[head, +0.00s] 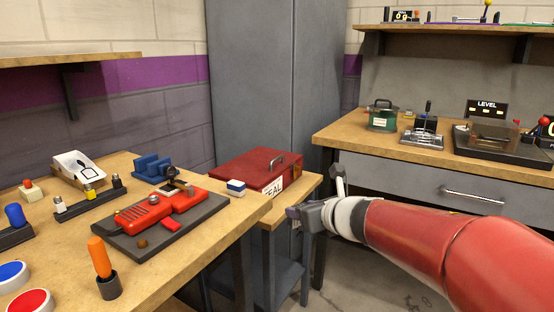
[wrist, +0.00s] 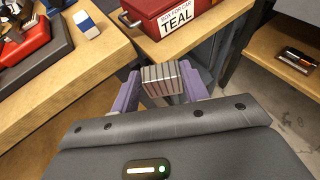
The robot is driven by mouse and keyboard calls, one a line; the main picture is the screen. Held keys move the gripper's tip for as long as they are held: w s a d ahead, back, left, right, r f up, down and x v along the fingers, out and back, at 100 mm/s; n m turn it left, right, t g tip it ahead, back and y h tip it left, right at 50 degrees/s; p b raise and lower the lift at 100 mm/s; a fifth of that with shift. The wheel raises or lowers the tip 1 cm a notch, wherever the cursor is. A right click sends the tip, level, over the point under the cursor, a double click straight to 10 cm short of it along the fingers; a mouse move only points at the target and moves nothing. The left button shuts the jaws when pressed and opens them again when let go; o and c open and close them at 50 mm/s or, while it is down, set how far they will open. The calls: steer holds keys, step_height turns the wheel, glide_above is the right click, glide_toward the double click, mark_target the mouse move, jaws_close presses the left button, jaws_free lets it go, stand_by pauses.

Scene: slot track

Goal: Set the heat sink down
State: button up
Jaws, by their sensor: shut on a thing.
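The heat sink (wrist: 162,82) is a small silver block with parallel fins. My gripper (head: 298,214) is shut on it, with one purple finger on each side in the wrist view. It is held in the air, near the front of the small wooden stand (wrist: 195,38) that carries the red box and right of the workbench edge. In the head view the heat sink cannot be made out, as the gripper and wrist cover it.
A red toolbox (head: 255,168) labelled TEAL sits on the stand. A blue-and-white block (head: 236,187) lies at the workbench corner. A red device (head: 158,208) rests on a dark mat, with an orange-handled tool (head: 100,257) nearby. The workbench's front right wood (head: 205,262) is bare.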

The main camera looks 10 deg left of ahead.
steer(key=d+f+m+t+h, duration=0.1)
steer(key=d+f+m+h, duration=0.1)
steer(key=d+f, duration=0.4)
steer(key=d+f+m+t+h, duration=0.1)
steer(key=d+f+m+h, duration=0.2)
steer(key=f, duration=1.4)
steer(key=w+d+f+m+h, duration=0.1)
steer(key=d+f+m+h, duration=0.1)
steer(key=d+f, duration=0.7)
step_height(320, 180, down, 3)
steer(key=shift+r+t+h, duration=0.15)
steer(key=shift+t+h, duration=0.25)
steer(key=shift+h, duration=0.2)
steer(key=shift+w+r, duration=0.1)
steer(key=shift+w, duration=0.05)
